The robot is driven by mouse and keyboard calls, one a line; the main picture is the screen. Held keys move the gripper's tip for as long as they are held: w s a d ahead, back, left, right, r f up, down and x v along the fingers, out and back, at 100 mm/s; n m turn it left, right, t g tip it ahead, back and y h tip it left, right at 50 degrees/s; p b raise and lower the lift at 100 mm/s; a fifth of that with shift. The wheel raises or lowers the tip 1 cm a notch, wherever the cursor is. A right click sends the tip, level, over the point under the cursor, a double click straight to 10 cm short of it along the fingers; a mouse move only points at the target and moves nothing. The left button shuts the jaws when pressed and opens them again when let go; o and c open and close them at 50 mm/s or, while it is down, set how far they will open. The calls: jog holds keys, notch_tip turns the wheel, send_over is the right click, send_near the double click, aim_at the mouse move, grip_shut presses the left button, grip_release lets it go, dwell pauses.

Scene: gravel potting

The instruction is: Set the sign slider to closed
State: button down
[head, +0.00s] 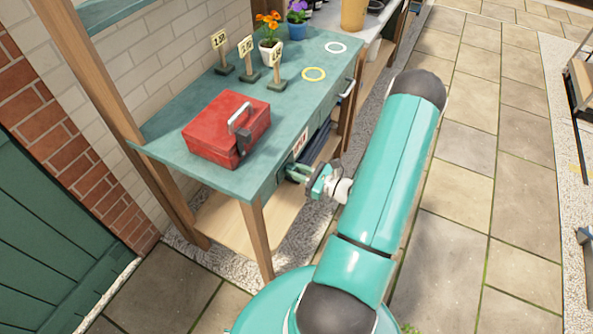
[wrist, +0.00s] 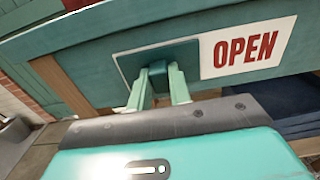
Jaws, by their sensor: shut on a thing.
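The sign is a white board (wrist: 250,45) with red OPEN lettering on the teal front of the counter. It also shows small on the counter's front in the head view (head: 300,143). The slider is a dark teal plate (wrist: 190,58) at the left end of the board, and it leaves OPEN uncovered. Whatever lies behind the plate is hidden. In the head view my gripper (head: 312,180) is at the counter's front, below the sign.
A red cash box (head: 215,125) stands on the teal counter top (head: 172,148) near the front left. Dark blue folded things (wrist: 290,110) lie under the counter.

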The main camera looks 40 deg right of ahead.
jog(key=w+d, duration=0.1)
jog(key=d, duration=0.2)
jog(key=w+d, duration=0.1)
jog(key=d, duration=0.3)
jog(key=w+d, duration=0.1)
jog(key=d, duration=0.3)
jog(key=shift+w, duration=0.4)
jog(key=c, duration=1.3)
grip_release()
jog(key=v, duration=1.3)
jog(key=shift+s, duration=0.4)
